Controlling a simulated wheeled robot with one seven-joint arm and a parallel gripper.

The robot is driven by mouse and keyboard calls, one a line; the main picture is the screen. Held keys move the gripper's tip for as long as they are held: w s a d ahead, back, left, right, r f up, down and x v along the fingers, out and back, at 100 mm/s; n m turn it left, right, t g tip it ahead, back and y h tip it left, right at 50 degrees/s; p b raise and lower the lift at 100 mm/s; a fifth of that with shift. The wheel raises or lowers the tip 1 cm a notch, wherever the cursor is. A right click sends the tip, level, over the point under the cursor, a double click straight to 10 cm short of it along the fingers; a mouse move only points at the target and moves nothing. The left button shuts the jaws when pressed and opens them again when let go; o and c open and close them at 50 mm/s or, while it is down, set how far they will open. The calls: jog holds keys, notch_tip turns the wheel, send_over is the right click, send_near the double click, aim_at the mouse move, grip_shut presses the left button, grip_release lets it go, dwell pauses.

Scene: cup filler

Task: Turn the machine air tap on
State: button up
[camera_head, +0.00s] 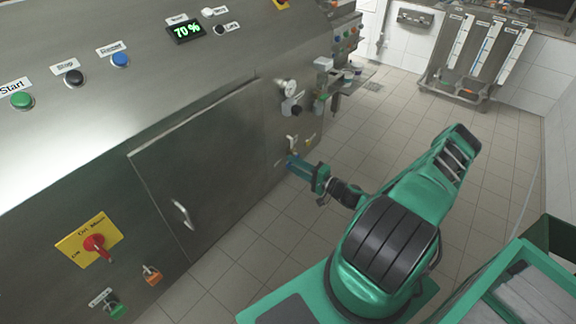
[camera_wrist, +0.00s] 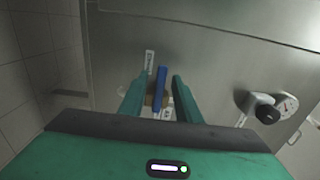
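A tap with a long blue handle (camera_wrist: 160,84) and a brass-coloured body is on the machine's steel panel. My gripper (camera_wrist: 160,77) is open, with one teal finger on each side of the blue handle. Gaps show between handle and fingers, so it is not clamped. In the head view my gripper (camera_head: 292,161) is at the lower right part of the machine front (camera_head: 240,190), close to the panel. There the blue handle cannot be told apart from the fingers. The label text beside the tap is too small to read.
A pressure gauge (camera_wrist: 287,105) and black knob (camera_wrist: 267,114) stick out right of my gripper in the wrist view. Tiled floor (camera_head: 400,110) is clear.

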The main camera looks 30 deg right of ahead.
jog(key=shift+x, duration=0.9)
